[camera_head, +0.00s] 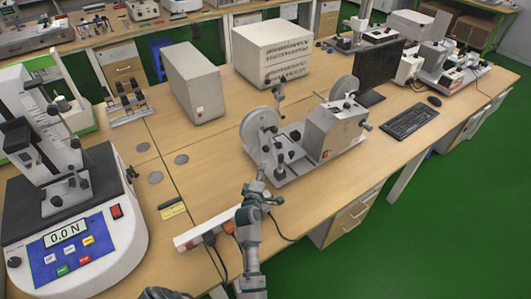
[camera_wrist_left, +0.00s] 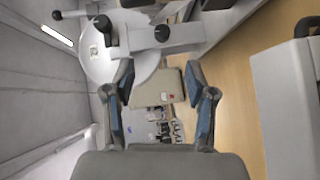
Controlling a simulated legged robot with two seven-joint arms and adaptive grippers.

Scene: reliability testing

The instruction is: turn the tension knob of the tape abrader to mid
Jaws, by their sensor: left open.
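The tape abrader (camera_head: 335,130) is a grey machine with two reels, standing on the wooden bench in the middle of the head view. My left gripper (camera_head: 261,177) is at its near left side, close to the lower edge of the front reel (camera_head: 258,128). In the wrist view, the left gripper (camera_wrist_left: 159,72) has its two fingers spread with nothing held between them. A round black knob (camera_wrist_left: 162,33) on a grey bar shows beyond the fingertips, apart from them. I cannot tell for sure that this is the tension knob, nor read its setting. A black-tipped lever (camera_wrist_left: 102,24) is beside it.
A power strip (camera_head: 205,231) with plugs and cables lies near my left forearm. A force tester (camera_head: 75,225) reading 0.0 N stands at the left. A keyboard (camera_head: 411,120) and monitor (camera_head: 380,65) are right of the abrader.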

